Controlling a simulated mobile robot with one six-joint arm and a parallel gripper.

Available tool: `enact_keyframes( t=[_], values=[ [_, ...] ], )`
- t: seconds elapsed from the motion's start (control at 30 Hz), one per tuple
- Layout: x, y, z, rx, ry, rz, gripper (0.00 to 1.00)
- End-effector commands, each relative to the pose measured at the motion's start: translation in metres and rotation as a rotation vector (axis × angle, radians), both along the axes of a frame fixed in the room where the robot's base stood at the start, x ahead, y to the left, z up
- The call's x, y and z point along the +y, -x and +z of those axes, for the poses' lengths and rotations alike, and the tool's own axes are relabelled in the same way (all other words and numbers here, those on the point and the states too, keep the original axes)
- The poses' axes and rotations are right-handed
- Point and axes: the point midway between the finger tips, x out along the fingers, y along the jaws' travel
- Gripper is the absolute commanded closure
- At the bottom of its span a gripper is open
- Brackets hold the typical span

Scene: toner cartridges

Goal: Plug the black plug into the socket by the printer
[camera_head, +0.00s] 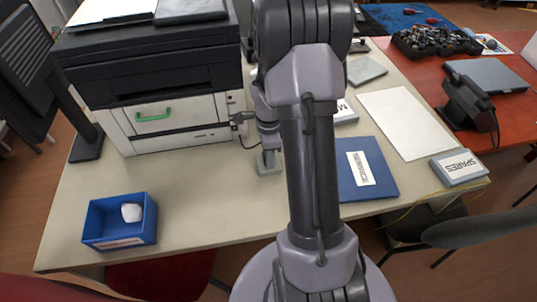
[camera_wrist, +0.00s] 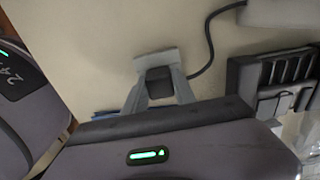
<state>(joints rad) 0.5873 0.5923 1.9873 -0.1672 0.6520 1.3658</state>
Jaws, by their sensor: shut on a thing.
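The printer (camera_head: 150,85), dark on top with white drawers, stands at the back left of the table. My gripper (camera_head: 268,148) is pointed down just right of the printer, partly behind my arm. In the wrist view its two grey fingers (camera_wrist: 160,84) are shut on the black plug (camera_wrist: 157,75), from which a black cable (camera_wrist: 209,45) curves away to the upper right. A grey block, seemingly the socket (camera_wrist: 152,57), shows right behind the plug; in the head view it sits on the table (camera_head: 269,168). I cannot tell whether the plug is seated in it.
A blue bin (camera_head: 100,217) with a white lump stands at the front left. A blue folder (camera_head: 379,180), a white sheet (camera_head: 405,120) and a box marked SPARES (camera_head: 458,168) lie to the right. The table front between bin and arm is clear.

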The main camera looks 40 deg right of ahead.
Motion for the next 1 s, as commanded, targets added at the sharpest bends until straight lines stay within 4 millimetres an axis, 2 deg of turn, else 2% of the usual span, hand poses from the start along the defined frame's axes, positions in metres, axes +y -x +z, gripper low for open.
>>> enact_keyframes(
  t=[0.2, 0.23, 0.33, 0.6, 0.7, 0.77, 1.0],
  values=[
    [0.000, 0.000, -0.004, 0.000, 0.000, 0.000, 1.00],
    [0.000, 0.000, -0.004, 0.000, 0.000, 0.000, 0.64],
    [0.000, 0.000, -0.003, 0.000, 0.000, 0.000, 0.44],
    [0.000, 0.000, -0.003, 0.000, 0.000, 0.000, 0.42],
    [0.000, 0.000, 0.005, -0.001, 0.001, 0.000, 0.42],
    [0.000, -0.001, 0.018, -0.002, 0.001, -0.001, 0.42],
    [0.000, -0.001, 0.101, -0.003, 0.002, -0.001, 0.42]
  ],
)
